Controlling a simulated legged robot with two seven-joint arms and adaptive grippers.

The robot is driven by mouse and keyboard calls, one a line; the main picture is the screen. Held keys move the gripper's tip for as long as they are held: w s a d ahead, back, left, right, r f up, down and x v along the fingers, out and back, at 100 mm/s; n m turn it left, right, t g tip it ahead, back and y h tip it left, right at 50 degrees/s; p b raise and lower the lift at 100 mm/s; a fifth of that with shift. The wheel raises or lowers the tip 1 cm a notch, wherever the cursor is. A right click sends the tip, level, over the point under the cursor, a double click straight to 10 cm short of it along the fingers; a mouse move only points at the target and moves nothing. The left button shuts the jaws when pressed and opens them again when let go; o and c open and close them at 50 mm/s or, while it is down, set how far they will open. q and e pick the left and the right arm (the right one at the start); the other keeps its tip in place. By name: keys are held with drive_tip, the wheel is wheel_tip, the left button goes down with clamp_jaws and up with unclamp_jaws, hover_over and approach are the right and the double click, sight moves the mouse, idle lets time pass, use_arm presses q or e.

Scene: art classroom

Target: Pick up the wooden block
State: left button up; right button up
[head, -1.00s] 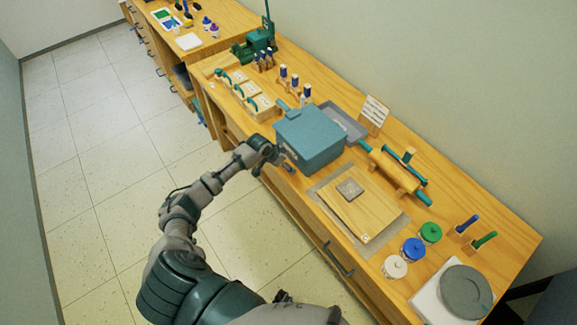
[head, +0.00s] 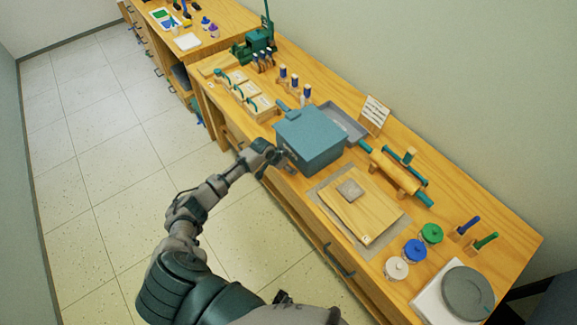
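Which piece the task calls the wooden block is not certain. Several small wooden blocks with teal handles (head: 243,92) stand in a row at the left part of the bench. A small square grey-brown slab (head: 349,189) lies on a light wooden board (head: 364,215) on a grey mat. My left gripper (head: 287,160) is at the bench's front edge, beside the left front of a blue-grey box (head: 312,140), with no block visible in it. Its fingers are dark and small, so their opening is unclear. My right gripper is out of view.
The box and a grey tray (head: 343,122) stand between the gripper and the wall. A rolling pin (head: 395,170) rests behind the board. Lidded jars (head: 414,250) and a turntable (head: 467,292) are at the right. Floor in front is clear.

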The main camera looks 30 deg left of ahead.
use_arm(q)
drive_tip(key=shift+a+r, duration=0.25)
drive_tip(key=shift+a, duration=0.3)
wheel_tip(320, 180, up, 3)
drive_tip(key=shift+s+a+f, duration=0.1)
drive_tip(key=shift+s+f, duration=0.05)
drive_tip(key=s+d, duration=0.2)
drive_tip(key=s, duration=0.5)
drive_tip(key=s+d+r, duration=0.1)
drive_tip(key=s, duration=0.7)
drive_tip(key=shift+s+d+r+p, duration=0.15)
drive_tip(key=shift+d+r+p, duration=0.15)
drive_tip(key=shift+d+p, duration=0.15)
drive_tip(key=o, duration=0.6)
drive_tip(key=shift+c, duration=0.2)
drive_tip(key=shift+d, duration=0.1)
drive_tip(key=c, duration=0.4)
drive_tip(key=shift+c, duration=0.2)
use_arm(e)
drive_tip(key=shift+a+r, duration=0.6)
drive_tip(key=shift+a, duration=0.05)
